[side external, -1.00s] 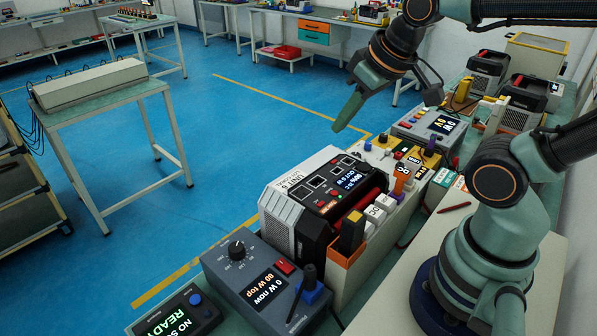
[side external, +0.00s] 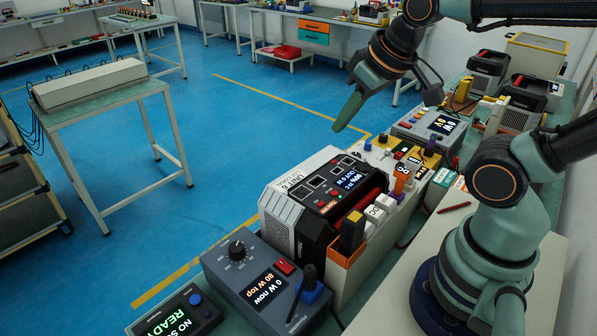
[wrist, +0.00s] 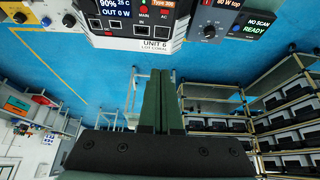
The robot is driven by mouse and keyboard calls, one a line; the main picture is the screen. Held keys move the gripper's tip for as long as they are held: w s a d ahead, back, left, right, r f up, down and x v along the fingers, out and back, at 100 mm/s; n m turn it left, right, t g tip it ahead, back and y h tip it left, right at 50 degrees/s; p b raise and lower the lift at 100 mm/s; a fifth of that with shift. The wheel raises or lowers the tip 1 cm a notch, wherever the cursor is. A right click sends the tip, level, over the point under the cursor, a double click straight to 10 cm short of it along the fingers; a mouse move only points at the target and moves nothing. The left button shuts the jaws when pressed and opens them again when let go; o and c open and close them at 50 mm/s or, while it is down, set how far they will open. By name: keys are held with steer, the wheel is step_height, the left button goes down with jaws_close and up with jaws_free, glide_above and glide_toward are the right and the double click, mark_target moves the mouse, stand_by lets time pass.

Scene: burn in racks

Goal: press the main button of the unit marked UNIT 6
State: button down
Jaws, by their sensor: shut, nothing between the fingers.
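The unit marked UNIT 6 (side external: 282,207) is a white and black power box with a lit screen, sockets and a red handle, standing on the bench in the side view. In the wrist view its front panel (wrist: 155,43) is at the top edge, upright to read.
A blue-grey load box (side external: 262,283) with a knob and a READY scanner (side external: 180,316) stand nearer the camera. An orange-rimmed bin (side external: 346,252) with plugs sits right of the unit. A grey meter (side external: 430,128) stands beyond. Blue floor (side external: 215,130) lies open to the left.

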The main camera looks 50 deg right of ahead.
mark_target(334, 193)
steer(key=w+d+f+m+g, duration=0.3)
steer(key=d+f+m+g, duration=0.1)
steer(key=m, duration=1.4)
steer(key=shift+w+f+g, duration=0.15)
steer(key=shift+w+g, duration=0.05)
steer(key=shift+g, duration=0.6)
steer(key=shift+d, duration=0.1)
step_height(334, 193, down, 14)
